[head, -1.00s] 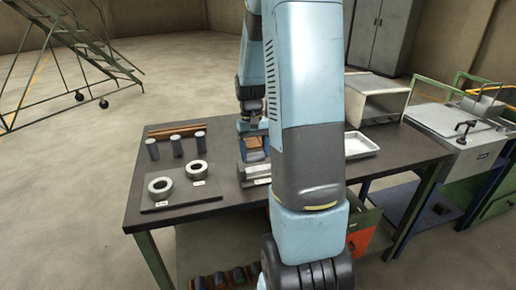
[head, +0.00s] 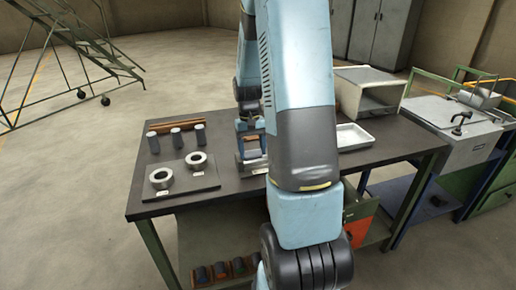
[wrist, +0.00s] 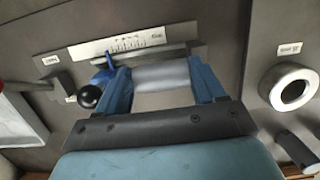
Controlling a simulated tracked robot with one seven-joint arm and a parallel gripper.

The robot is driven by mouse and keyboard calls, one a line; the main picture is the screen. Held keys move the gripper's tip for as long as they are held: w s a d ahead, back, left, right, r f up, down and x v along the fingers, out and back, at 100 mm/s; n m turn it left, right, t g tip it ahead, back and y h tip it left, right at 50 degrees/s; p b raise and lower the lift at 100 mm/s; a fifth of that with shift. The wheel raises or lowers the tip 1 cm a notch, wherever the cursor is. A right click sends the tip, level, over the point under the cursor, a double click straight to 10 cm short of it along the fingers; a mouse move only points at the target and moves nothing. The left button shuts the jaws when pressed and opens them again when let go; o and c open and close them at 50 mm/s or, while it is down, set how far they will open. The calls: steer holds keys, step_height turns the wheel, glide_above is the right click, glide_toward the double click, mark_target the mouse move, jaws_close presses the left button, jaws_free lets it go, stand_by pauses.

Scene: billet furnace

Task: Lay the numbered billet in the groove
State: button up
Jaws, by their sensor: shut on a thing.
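My gripper (wrist: 160,80) has two blue fingers shut on a grey cylindrical billet (wrist: 162,75), held crosswise between them in the wrist view. No number on the billet is readable. Beyond it lie a long grey metal piece (wrist: 187,50) and a white scale strip (wrist: 116,44). The groove itself cannot be made out, as the billet and fingers cover that area. In the head view, my gripper (head: 249,143) is low over the table, just behind a pale metal block (head: 252,167). My arm hides part of that block. Whether the billet touches anything cannot be told.
A white tray (head: 353,137) and open-fronted box (head: 370,92) are right. A black ball knob (wrist: 88,96) is near my left finger.

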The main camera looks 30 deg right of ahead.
steer(key=shift+s+f, duration=0.3)
steer(key=shift+f, duration=0.25)
steer(key=shift+s+f, duration=0.3)
steer(key=shift+f, duration=0.25)
steer(key=o, duration=1.4)
steer(key=shift+o, duration=0.7)
steer(key=shift+a, duration=0.15)
steer(key=shift+w, duration=0.1)
steer(key=r, duration=0.3)
steer(key=w+r, duration=0.1)
steer(key=r, duration=0.2)
steer(key=w+r, duration=0.1)
steer(key=r, duration=0.2)
steer(key=shift+w+d+r, duration=0.25)
steer(key=shift+d, duration=0.15)
step_height(320, 180, up, 6)
steer(key=w, duration=0.1)
steer(key=shift+d, duration=0.25)
